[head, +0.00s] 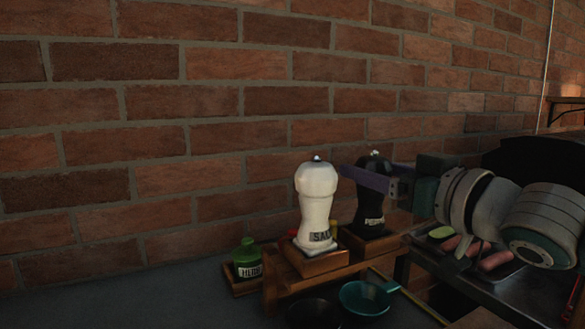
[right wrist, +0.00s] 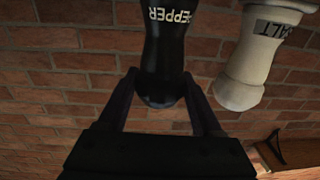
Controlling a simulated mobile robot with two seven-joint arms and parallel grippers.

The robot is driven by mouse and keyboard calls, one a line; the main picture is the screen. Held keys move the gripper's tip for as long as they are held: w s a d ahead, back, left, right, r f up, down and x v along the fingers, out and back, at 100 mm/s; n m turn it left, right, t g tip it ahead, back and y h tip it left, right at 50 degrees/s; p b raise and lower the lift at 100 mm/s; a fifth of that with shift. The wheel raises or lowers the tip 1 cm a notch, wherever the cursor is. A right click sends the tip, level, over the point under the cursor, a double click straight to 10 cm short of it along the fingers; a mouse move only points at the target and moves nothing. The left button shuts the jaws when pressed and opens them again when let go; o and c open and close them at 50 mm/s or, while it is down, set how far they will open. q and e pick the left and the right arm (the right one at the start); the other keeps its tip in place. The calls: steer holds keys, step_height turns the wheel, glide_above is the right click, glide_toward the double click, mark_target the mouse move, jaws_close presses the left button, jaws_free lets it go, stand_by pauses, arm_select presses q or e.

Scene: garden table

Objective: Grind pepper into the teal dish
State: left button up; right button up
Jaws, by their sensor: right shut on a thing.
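The black pepper mill (head: 374,212) stands upright over a wooden holder on the rack, its lettering facing me. My right gripper (head: 368,180) reaches in from the right and is shut on the mill's upper part. In the right wrist view the pepper mill (right wrist: 163,55) appears upside down, between the two fingers. I cannot tell whether its base touches the holder. The teal dish (head: 366,299) lies below and in front of the rack, apart from the mill. My left gripper is not in view.
A white salt mill (head: 317,205) stands on the rack just left of the pepper mill. A green herb bottle (head: 247,260) is further left, and a dark dish (head: 314,314) is beside the teal one. A grill with sausages (head: 494,261) is at right. A brick wall (head: 150,120) closes the back.

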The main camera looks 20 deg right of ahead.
steer(key=shift+a+r, duration=0.1)
steer(key=shift+m+h+p, duration=0.3)
steer(key=shift+m+h, duration=0.5)
steer(key=shift+h, duration=0.3)
steer(key=shift+m+h+b, duration=0.5)
steer(key=shift+m+h, duration=0.8)
steer(key=shift+h, duration=0.9)
steer(key=o, duration=1.4)
steer(key=shift+s, duration=0.1)
steer(key=s, duration=0.3)
steer(key=s+a, duration=0.1)
steer(key=s, duration=0.5)
steer(key=shift+s+a, duration=0.25)
steer(key=shift+s, duration=0.05)
